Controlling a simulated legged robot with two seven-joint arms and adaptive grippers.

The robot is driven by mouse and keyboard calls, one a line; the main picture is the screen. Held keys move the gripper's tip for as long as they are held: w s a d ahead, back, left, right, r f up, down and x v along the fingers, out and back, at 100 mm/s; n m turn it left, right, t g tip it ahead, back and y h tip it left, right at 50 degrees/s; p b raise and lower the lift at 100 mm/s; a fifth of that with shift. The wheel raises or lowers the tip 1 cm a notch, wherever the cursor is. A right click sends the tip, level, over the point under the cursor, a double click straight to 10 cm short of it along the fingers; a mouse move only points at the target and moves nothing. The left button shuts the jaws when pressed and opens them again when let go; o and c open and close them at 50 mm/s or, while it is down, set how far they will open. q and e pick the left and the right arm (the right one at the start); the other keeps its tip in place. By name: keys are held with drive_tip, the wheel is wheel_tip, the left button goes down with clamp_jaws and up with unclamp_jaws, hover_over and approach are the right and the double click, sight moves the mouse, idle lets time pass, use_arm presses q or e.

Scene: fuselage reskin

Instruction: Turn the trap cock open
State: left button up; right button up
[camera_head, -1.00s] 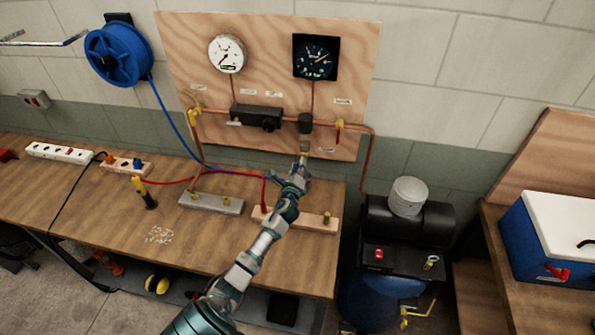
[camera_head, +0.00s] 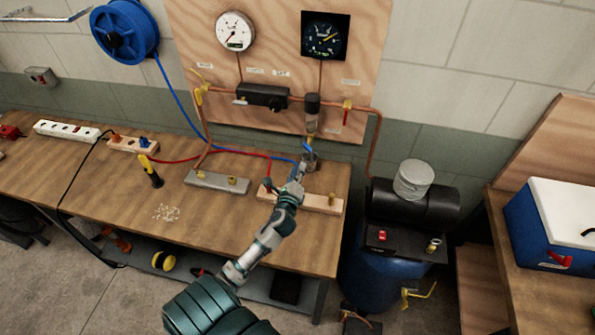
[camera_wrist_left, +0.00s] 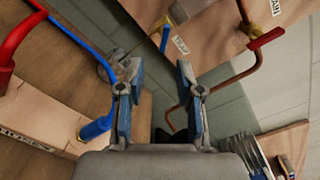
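The trap cock (camera_head: 309,146) is a small fitting with a blue lever below the dark-topped, clear-bowled trap (camera_head: 312,113) on the wall board. The lever looks slanted; whether the cock is open or shut I cannot tell. My left gripper (camera_head: 302,168) is just below the cock, beside a small grey cup (camera_head: 311,161). In the left wrist view my left gripper (camera_wrist_left: 158,90) has its fingers spread with nothing between them. The blue lever (camera_wrist_left: 165,39) shows ahead, beyond the fingertips. The cup (camera_wrist_left: 129,68) is partly behind the left finger. My right gripper is not in view.
A red-handled valve (camera_head: 346,112) and copper pipe are right of the trap. A pale wooden block (camera_head: 325,204) with fittings and hoses lies on the bench (camera_head: 225,215) under my arm. A blue compressor tank (camera_head: 375,275) stands right of the bench.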

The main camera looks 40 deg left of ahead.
use_arm(q)
drive_tip(key=m+p, duration=0.1)
drive_tip(key=p, duration=0.1)
approach(306, 148)
drive_tip(key=shift+m, duration=0.3)
drive_tip(key=x, duration=1.1)
drive_tip(key=shift+s+f+p, duration=0.1)
drive_tip(key=shift+f+p, duration=0.05)
drive_tip(key=shift+p, duration=0.2)
clamp_jaws()
